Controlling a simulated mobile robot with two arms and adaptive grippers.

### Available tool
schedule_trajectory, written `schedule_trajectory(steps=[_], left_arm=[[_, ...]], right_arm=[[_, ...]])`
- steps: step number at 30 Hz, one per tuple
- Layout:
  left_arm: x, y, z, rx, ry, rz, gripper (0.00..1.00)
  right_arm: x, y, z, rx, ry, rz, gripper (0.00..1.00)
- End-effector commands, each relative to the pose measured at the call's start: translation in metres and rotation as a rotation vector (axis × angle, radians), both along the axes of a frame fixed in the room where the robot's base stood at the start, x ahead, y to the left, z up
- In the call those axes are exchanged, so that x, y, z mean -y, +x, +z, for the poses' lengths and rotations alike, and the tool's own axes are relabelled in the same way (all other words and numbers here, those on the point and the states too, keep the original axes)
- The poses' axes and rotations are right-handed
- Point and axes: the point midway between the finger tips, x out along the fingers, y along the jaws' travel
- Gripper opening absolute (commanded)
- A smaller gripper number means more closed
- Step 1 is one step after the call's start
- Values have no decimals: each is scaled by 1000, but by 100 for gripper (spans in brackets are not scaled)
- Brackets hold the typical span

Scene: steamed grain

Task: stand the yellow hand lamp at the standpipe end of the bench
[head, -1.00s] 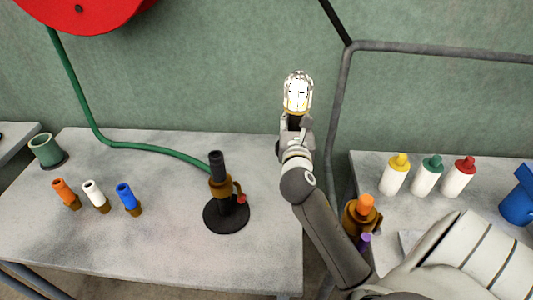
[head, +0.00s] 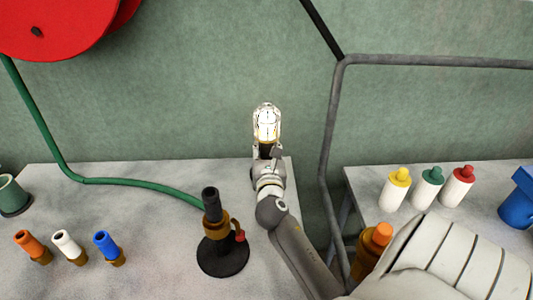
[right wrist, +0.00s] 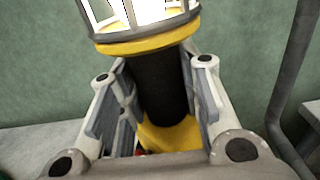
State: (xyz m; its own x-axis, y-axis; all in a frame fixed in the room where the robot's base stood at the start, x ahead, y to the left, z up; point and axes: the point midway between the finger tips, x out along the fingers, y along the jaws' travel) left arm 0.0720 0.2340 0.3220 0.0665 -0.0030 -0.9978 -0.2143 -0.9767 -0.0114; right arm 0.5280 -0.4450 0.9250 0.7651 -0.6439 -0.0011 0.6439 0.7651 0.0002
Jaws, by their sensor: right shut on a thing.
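The hand lamp (head: 267,124) is upright, with a glowing caged bulb. My right gripper (head: 266,152) holds it over the back right corner of the left bench (head: 150,275). In the right wrist view, the gripper's fingers (right wrist: 157,78) close around the lamp's black handle below its yellow collar (right wrist: 150,41). Whether the lamp's base touches the bench is hidden. A brass fitting with an orange cap (head: 378,234), perhaps the standpipe, stands in the gap right of this bench, partly behind my arm. My left gripper is out of view.
A black and brass nozzle on a round base (head: 222,255) stands left of my arm. Orange, white and blue nozzles (head: 66,243) and a green cup (head: 12,194) are further left. A green hose (head: 130,182) crosses the back. Bottles (head: 427,190) stand on the right bench.

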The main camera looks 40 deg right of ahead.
Motion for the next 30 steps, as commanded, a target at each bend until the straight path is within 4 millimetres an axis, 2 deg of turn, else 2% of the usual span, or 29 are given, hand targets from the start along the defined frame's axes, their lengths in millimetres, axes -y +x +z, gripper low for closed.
schedule_trajectory(steps=[6,10,18,19,21,24,30], left_arm=[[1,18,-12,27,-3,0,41],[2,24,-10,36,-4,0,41],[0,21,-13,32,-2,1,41],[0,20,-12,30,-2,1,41],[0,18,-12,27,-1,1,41],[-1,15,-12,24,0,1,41],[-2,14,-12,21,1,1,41]], right_arm=[[0,0,-31,-1,1,0,0],[0,0,-30,2,-1,1,0],[0,0,-34,1,-2,1,0],[0,0,-35,-2,1,0,36],[0,0,-35,-3,1,0,45],[0,0,-35,-3,1,1,54],[0,0,-35,-3,1,0,54]])
